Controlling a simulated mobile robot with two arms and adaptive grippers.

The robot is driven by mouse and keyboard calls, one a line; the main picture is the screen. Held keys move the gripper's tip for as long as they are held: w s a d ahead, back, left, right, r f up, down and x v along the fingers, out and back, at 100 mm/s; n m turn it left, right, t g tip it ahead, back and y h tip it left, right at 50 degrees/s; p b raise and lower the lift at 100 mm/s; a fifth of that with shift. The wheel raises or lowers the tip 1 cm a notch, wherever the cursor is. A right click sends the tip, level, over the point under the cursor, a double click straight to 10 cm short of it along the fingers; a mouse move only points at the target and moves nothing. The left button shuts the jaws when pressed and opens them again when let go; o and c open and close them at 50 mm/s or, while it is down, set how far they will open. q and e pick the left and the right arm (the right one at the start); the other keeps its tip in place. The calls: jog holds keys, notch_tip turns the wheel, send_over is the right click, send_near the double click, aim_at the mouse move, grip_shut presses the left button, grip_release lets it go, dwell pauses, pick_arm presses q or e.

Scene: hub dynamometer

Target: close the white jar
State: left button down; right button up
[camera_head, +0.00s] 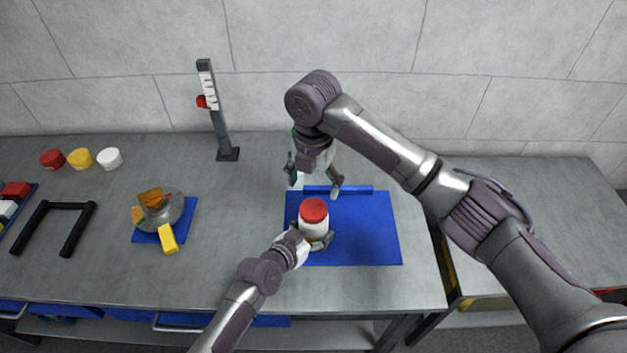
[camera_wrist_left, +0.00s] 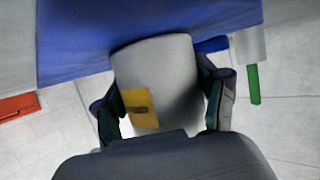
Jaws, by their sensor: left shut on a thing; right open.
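The white jar (camera_head: 313,228) stands on the blue mat (camera_head: 368,235) with a red lid (camera_head: 314,209) on its top; I cannot tell how tightly the lid sits. My left gripper (camera_head: 312,240) is shut on the jar's body from the front, low down. In the left wrist view the white jar body (camera_wrist_left: 172,65) with a yellow label (camera_wrist_left: 140,108) lies between the fingers. My right gripper (camera_head: 315,186) is open and empty, with its fingers pointing down, apart from the lid and behind it in the picture.
A blue bar (camera_head: 345,190) lies along the mat's back edge. To the left are a glass bowl (camera_head: 170,217) with yellow and orange pieces, an upright stand (camera_head: 219,120), a black frame (camera_head: 75,230), and red, yellow and white caps (camera_head: 80,158). The mat's right side is clear.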

aim_at(314, 208)
notch_tip(314, 208, down, 8)
jog(key=shift+r, duration=0.2)
jog(key=shift+c, duration=0.3)
